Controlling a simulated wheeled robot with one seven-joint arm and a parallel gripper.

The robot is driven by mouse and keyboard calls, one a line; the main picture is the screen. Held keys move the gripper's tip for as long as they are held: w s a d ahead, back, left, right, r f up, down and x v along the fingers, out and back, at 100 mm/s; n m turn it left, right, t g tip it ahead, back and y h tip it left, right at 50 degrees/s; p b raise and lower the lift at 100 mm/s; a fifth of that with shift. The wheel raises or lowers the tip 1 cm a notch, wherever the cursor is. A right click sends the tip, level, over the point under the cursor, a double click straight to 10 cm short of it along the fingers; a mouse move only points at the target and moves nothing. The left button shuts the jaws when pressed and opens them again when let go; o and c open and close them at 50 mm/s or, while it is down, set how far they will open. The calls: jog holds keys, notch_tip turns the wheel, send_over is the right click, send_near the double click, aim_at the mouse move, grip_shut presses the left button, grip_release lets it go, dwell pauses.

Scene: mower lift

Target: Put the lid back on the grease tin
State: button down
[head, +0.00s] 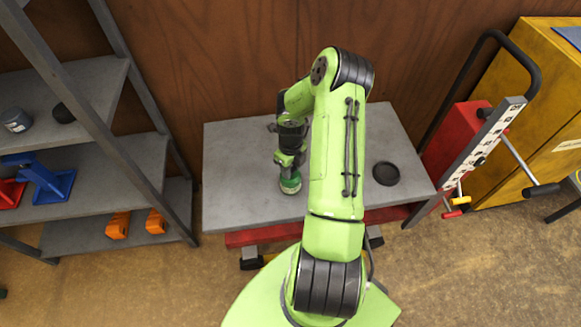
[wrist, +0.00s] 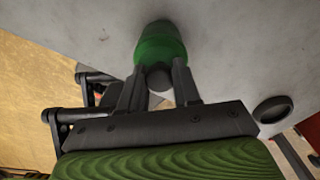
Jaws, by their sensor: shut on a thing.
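My gripper (head: 291,165) points down over the left part of the grey bench. In the wrist view its fingers (wrist: 159,75) are shut on a small dark round knob (wrist: 158,77). The knob adjoins a green round piece (wrist: 161,48), which looks like the grease tin's lid. The green piece also shows just below the gripper in the head view (head: 290,184). A darker part shows at its far end in the wrist view. I cannot tell where lid and tin meet, or whether the lid sits flat.
A round black dish (head: 386,173) lies on the bench (head: 240,205), right of my arm; it also shows in the wrist view (wrist: 274,109). Shelves (head: 100,160) stand left. The bench's left part is clear.

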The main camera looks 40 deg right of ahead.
jog(key=shift+c, duration=1.2)
grip_release()
jog(key=shift+r, duration=0.1)
jog(key=shift+r+p, duration=2.75)
jog(key=shift+r, duration=0.7)
jog(key=shift+c, duration=0.3)
grip_shut()
jog(key=shift+f, duration=0.15)
